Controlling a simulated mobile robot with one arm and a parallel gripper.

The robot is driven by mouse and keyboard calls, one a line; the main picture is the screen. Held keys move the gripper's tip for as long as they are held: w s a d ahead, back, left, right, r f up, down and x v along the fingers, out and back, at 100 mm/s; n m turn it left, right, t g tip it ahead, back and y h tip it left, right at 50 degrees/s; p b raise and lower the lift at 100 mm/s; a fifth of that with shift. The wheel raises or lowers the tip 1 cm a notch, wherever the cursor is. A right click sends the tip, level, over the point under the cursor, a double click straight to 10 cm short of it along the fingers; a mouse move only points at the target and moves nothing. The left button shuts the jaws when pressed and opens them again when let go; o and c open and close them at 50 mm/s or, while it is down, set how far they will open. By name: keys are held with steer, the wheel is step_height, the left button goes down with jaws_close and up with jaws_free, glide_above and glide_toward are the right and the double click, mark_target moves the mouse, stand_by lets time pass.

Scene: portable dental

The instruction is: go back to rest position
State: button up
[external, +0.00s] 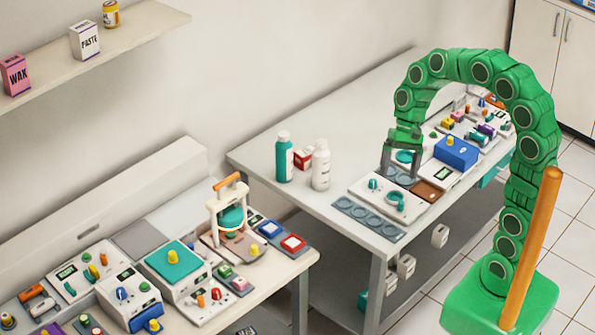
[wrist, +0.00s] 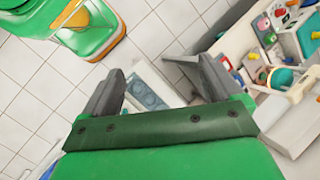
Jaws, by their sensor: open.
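My gripper (external: 399,166) points down over the devices on the right-hand white table (external: 335,190), at the end of my green arched arm. Its two grey fingers stand apart with nothing between them. In the wrist view my gripper (wrist: 160,68) also shows both fingers spread and empty. Beyond the fingers a grey panel with round recesses (wrist: 146,92) shows, partly hidden by my gripper. I cannot tell the exact height of the fingertips above the table.
A teal bottle (external: 284,158), a white bottle (external: 320,166) and a red box (external: 304,157) stand left of my gripper. A blue box (external: 456,151) is close on its right. A second bench (external: 290,268) carries several devices. A shelf (external: 150,22) is on the wall.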

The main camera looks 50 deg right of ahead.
steer(key=s+d+f+n+h, duration=0.1)
steer(key=s+d, duration=0.3)
steer(key=s, duration=0.6)
steer(key=s+d+f+n+h, duration=0.2)
steer(key=s+d+n+h, duration=0.2)
steer(key=s, duration=0.7)
steer(key=shift+s+f+n, duration=0.15)
steer(key=shift+f+n, duration=0.15)
